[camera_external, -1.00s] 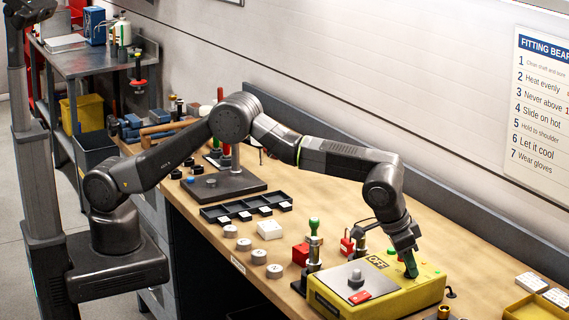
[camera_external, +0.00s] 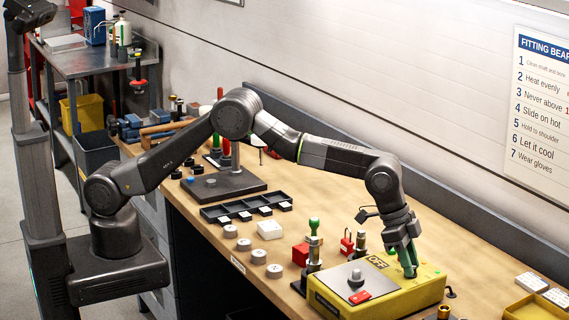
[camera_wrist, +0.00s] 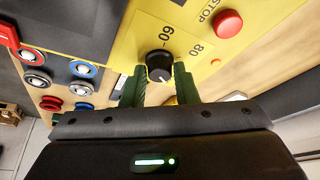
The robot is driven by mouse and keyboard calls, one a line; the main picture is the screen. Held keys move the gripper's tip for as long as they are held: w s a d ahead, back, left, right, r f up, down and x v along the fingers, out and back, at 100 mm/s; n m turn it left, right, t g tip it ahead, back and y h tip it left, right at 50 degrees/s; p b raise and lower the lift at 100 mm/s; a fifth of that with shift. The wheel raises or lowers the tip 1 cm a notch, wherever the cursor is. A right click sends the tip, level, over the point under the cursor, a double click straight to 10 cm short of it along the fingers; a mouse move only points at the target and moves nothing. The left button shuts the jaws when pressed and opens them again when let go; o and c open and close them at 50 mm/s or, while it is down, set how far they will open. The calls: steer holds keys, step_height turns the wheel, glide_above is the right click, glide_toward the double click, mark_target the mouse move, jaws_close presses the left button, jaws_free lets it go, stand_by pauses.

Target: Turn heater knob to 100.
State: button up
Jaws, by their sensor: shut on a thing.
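The heater (camera_external: 412,296) is a yellow box at the front right of the bench. In the wrist view its yellow panel (camera_wrist: 190,16) carries the printed numbers 60 and 80 beside a black round knob (camera_wrist: 159,64). My gripper (camera_wrist: 160,78) has its green fingers on either side of the knob, shut on it. A pale mark shows on the knob's lower face; the number it points at is hidden. In the external view my gripper (camera_external: 408,272) reaches down to the heater's far right top, and the knob is hidden there.
A red stop button (camera_wrist: 227,23) sits near the knob. A grey plate (camera_external: 345,275) and red switch (camera_external: 361,297) are on the heater. Upright tools (camera_external: 314,245) stand just left. A yellow tray (camera_external: 530,308) lies to the right.

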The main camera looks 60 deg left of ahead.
steer(key=shift+r, duration=0.1)
stand_by(0.3)
steer(key=o, duration=1)
steer(key=b+v, duration=0.2)
steer(key=v, duration=1.1)
steer(key=shift+a+r, duration=0.2)
steer(key=shift+r, duration=0.05)
steer(key=p+x, duration=0.2)
steer(key=x, duration=1.1)
steer(key=shift+d+f, duration=0.25)
steer(key=shift+f, duration=0.1)
steer(key=shift+a+r, duration=0.1)
steer(key=shift+r, duration=0.05)
